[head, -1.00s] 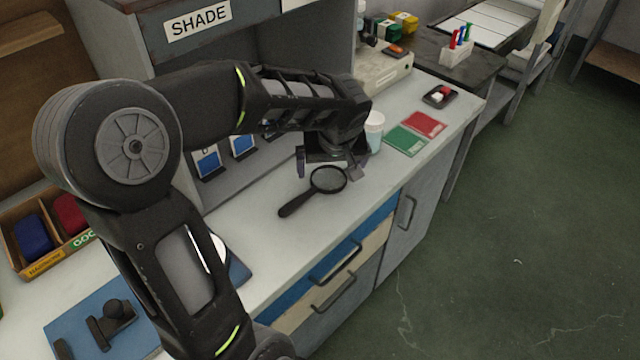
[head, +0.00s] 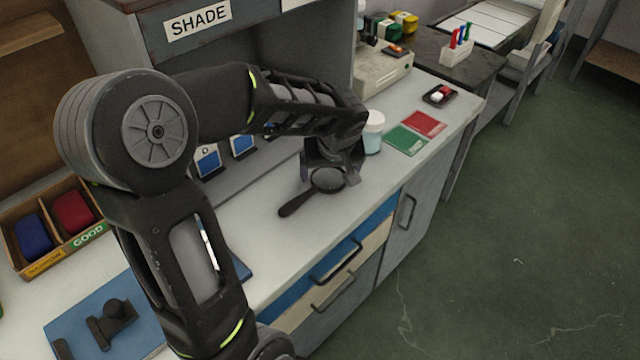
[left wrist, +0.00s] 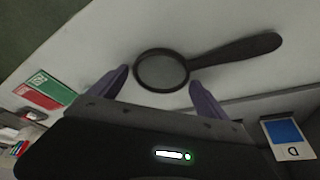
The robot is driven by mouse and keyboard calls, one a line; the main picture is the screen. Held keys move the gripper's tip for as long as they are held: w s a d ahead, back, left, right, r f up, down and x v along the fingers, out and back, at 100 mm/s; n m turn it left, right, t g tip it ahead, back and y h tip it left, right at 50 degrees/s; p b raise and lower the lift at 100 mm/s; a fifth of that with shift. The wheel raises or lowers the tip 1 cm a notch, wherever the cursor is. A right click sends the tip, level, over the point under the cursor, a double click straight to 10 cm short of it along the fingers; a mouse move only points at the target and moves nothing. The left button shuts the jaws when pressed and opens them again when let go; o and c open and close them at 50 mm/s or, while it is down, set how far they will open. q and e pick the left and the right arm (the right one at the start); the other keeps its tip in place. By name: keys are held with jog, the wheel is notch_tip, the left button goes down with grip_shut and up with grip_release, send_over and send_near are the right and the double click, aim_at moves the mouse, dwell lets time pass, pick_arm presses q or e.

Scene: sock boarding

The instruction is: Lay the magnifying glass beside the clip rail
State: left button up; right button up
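The black magnifying glass (head: 300,203) lies flat on the light counter, its handle toward the lower left in the head view. In the left wrist view its round lens (left wrist: 162,71) sits beyond and between the fingertips. My left gripper (head: 330,180) is just above the lens end and partly covers it in the head view. In the left wrist view its two purple fingers (left wrist: 158,90) are spread apart with nothing between them. I cannot make out a clip rail for certain. My right gripper is not in view.
A white cup (head: 374,132) stands close behind my left gripper. Green (head: 406,140) and red (head: 424,124) cards lie to its right. A blue board with a dark fixture (head: 112,318) is at lower left. The counter front beside the handle is clear.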

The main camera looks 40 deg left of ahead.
pick_arm(q)
jog(key=c, duration=1.4)
jog(key=shift+o, duration=0.2)
notch_tip(320, 180, up, 10)
jog(key=shift+p, duration=0.3)
